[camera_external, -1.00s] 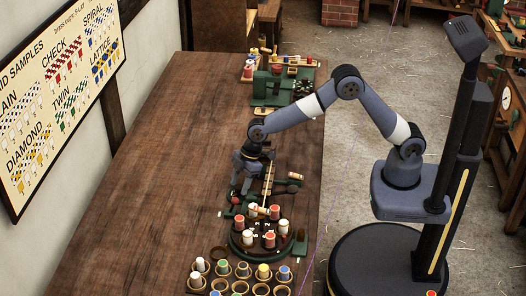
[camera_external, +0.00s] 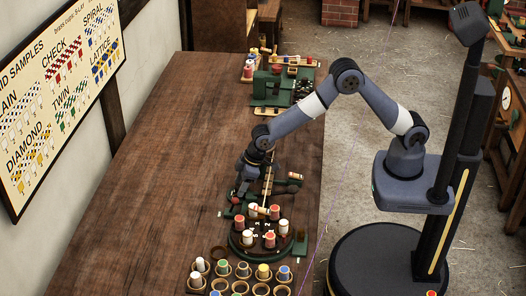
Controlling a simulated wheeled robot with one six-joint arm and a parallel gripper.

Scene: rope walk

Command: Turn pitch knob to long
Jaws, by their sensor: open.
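My gripper (camera_external: 243,184) points down over the green braiding machine (camera_external: 234,243), at the left of its upright post. It is open, with nothing seen between its fingers. The fingers are small and dark here. The machine has a round green bed with several red and white bobbins (camera_external: 270,239) on it. A green arm with a pale roller (camera_external: 295,176) sticks out to the right behind the bed. A small red knob (camera_external: 235,200) shows just below my gripper; I cannot tell whether it is the pitch knob. No knob setting can be read.
A rack of cups (camera_external: 222,268) with coloured spools stands in front of the machine. A second green machine (camera_external: 268,88) and more spools are at the table's far end. The left part of the wooden table (camera_external: 140,170) is clear.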

